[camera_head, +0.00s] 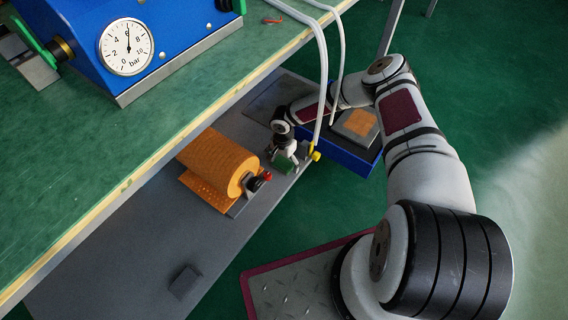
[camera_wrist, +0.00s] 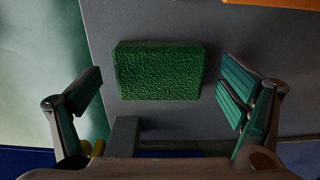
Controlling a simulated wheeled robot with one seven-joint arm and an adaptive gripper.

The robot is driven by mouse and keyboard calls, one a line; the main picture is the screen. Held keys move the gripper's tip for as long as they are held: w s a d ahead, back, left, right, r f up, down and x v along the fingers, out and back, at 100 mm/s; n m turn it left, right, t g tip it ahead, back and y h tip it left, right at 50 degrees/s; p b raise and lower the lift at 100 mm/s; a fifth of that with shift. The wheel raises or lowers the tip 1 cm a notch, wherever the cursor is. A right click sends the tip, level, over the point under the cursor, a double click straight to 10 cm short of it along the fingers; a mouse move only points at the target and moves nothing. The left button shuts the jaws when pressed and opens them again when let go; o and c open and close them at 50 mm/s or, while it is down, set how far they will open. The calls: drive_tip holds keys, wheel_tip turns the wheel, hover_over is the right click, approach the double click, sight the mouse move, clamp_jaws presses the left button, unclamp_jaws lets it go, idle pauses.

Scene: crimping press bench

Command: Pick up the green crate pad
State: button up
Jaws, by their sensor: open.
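The green crate pad (camera_wrist: 158,70), a rough-textured rectangular block, lies on a grey surface in the wrist view. My gripper (camera_wrist: 165,92) is open, with one finger to the left of the pad and one to the right. There is a gap on both sides, and neither finger touches it. In the head view my gripper (camera_head: 284,150) is low over the grey lower shelf, near its outer edge. A green patch shows there at the fingers, too small to tell pad from finger.
An orange cylinder (camera_head: 215,160) with a valve lies on the lower shelf (camera_head: 120,245), left of my gripper. White hoses (camera_head: 323,80) hang close by. A blue container (camera_head: 350,155) is at the right. The green bench top (camera_head: 190,110) with the blue press (camera_head: 150,40) overhangs the shelf.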

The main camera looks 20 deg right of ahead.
sight(285, 164)
drive_tip(key=c, duration=0.9)
drive_tip(key=shift+c, duration=0.2)
drive_tip(key=shift+r, duration=0.1)
drive_tip(key=shift+r+p, duration=0.5)
drive_tip(key=shift+r, duration=0.1)
drive_tip(key=r+p, duration=0.2)
drive_tip(key=shift+s+d+r, duration=0.15)
drive_tip(key=shift+s+r, duration=0.15)
drive_tip(key=shift+s, duration=0.1)
drive_tip(key=s+d+p, duration=0.2)
drive_tip(key=s, duration=0.5)
drive_tip(key=s+d+r+p, duration=0.1)
drive_tip(key=s+d+p, duration=0.1)
drive_tip(key=s, duration=0.5)
drive_tip(key=shift+s+d+p, duration=0.15)
drive_tip(key=shift+d+p, duration=0.25)
drive_tip(key=shift+d, duration=0.05)
